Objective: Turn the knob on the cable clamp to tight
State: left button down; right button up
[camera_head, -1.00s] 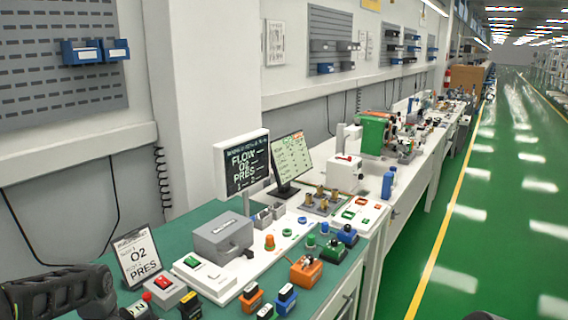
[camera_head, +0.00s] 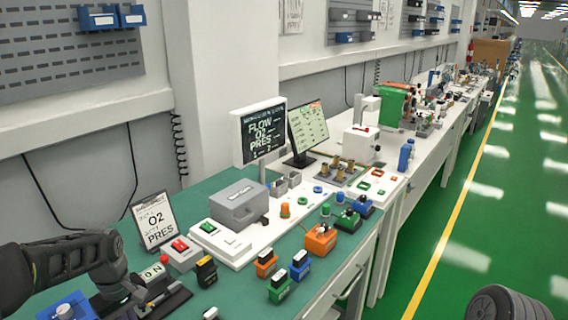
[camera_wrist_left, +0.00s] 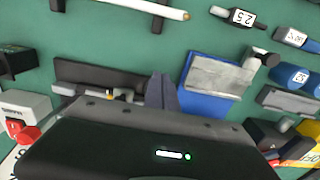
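I cannot pick out the cable clamp for certain. A blue block with a grey metal piece and a dark round-ended knob (camera_wrist_left: 264,60) lies beside my left gripper in the left wrist view; it may be the clamp. A blue piece (camera_head: 66,308) at the lower left of the head view may be the same block. My left gripper (camera_head: 150,295) is low over the green mat at the lower left. In the left wrist view, dark finger parts (camera_wrist_left: 162,92) show beyond its body; their gap is hidden.
An O2 PRES sign (camera_head: 154,221), a red-switch box (camera_head: 181,252) and a white panel with a grey box (camera_head: 239,204) stand beyond my left gripper. Small orange, green and blue connectors line the table front. A monitor (camera_head: 259,133) stands behind.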

pick_arm(q)
jog(key=shift+a+r, duration=0.1)
jog(key=shift+a, duration=0.25)
jog(key=shift+s+d, duration=0.1)
jog(key=shift+s, duration=0.05)
jog(key=shift+s+d, duration=0.15)
jog(key=shift+s, duration=0.1)
dwell(0.3)
notch_tip(320, 180, up, 6)
jog(key=p, duration=0.4)
jog(key=shift+d, duration=0.1)
dwell(0.4)
